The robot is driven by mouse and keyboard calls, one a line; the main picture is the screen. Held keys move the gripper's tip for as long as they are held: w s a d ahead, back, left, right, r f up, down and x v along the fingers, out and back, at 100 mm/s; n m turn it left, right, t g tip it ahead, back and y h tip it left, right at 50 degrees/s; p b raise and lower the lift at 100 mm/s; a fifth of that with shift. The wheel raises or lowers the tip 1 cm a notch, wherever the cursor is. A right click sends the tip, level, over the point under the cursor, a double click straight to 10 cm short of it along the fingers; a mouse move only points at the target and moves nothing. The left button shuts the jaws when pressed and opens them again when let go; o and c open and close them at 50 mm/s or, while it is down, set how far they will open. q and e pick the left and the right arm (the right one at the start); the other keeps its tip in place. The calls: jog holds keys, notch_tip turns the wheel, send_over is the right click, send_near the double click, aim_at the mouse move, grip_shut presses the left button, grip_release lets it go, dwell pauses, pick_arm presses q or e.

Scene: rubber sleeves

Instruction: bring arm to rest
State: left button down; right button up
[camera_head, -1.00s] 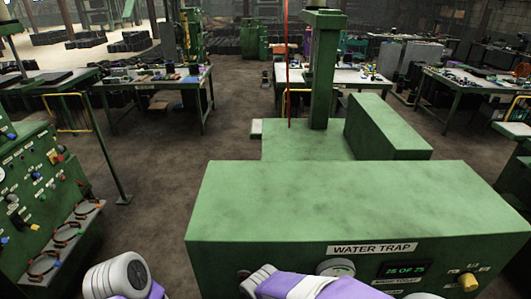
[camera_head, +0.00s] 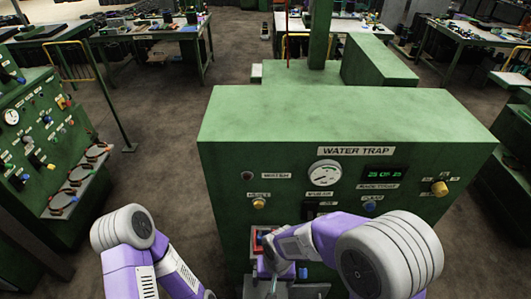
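My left arm (camera_head: 135,250) is at the lower left, bent down so that its gripper lies below the picture's edge. My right arm (camera_head: 340,238) reaches left across the lower front of the green water trap machine (camera_head: 345,115). The end of my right arm, with the gripper (camera_head: 272,280), is at the bottom centre, beside a small recess or tray with red and blue parts (camera_head: 260,240). The fingers are small and partly cut off, so I cannot see whether they are open or hold anything.
The machine's panel has a gauge (camera_head: 325,173), a display (camera_head: 385,174), and knobs. A green control panel (camera_head: 50,150) with orange-ringed fittings on its ledge stands at the left. Bare floor (camera_head: 160,130) lies between them. Green workbenches stand behind.

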jog(key=s+d+f+y+b, duration=0.1)
jog(key=s+d+f+b, duration=0.1)
jog(key=f, duration=0.6)
jog(key=s+d+f+m+y+b, duration=0.1)
jog(key=s+d+f+b, duration=0.2)
jog(key=f, duration=0.6)
jog(key=s+d+f+m+y+b, duration=0.1)
jog(key=s+d+f+b, duration=0.1)
jog(key=f, duration=0.7)
jog(key=shift+s+d+f+t+b, duration=0.15)
jog(key=shift+s+d+t+b, duration=0.1)
jog(key=shift+d+t+b, duration=0.25)
jog(key=shift+a, duration=0.1)
